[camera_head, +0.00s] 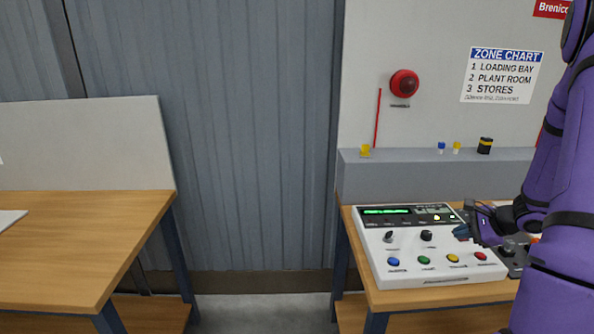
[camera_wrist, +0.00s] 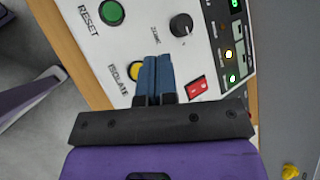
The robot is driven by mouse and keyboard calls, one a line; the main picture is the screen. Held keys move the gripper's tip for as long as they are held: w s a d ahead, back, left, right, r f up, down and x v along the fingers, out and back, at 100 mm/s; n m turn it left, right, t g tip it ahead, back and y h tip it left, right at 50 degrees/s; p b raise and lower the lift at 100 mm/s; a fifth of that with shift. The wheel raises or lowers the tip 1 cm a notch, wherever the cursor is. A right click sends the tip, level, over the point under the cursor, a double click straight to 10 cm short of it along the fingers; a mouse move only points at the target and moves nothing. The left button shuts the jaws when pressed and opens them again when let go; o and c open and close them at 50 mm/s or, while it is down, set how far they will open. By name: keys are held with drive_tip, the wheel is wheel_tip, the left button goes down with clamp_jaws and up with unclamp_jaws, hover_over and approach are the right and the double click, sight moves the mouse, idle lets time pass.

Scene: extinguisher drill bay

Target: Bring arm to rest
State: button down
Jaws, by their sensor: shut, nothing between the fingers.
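My gripper (camera_wrist: 155,78) is shut and empty, its two blue fingers together over the white control panel (camera_head: 385,271). In the wrist view the fingertips lie in front of the panel between the yellow ISOLATE button (camera_wrist: 136,71) and a red switch (camera_wrist: 199,88); I cannot tell whether they touch it. In the head view my gripper (camera_head: 463,231) is at the panel's right side, and my purple arm comes in from the right edge. The panel has a green-lit display (camera_head: 387,211), two black knobs and blue, green, yellow and red buttons.
The panel stands on a wooden bench (camera_head: 410,296) against a wall with a zone chart (camera_head: 503,75) and a red bell (camera_head: 404,83). Small yellow and blue items sit on a grey ledge (camera_head: 400,171). Another wooden bench (camera_head: 75,240) stands left, with open floor between.

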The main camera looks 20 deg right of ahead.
drive_tip(key=s+a+r+n+g+y, duration=0.15)
drive_tip(key=a+r+n+g, duration=0.25)
drive_tip(key=a+r+n, duration=1.15)
drive_tip(key=s+a+r+n+t+h, duration=0.1)
drive_tip(key=s+a+r+n+h, duration=0.5)
drive_tip(key=s+a+r, duration=0.7)
drive_tip(key=s+a, duration=0.2)
drive_tip(key=s, duration=0.1)
drive_tip(key=shift+s+r, duration=0.35)
drive_tip(key=shift+r, duration=0.05)
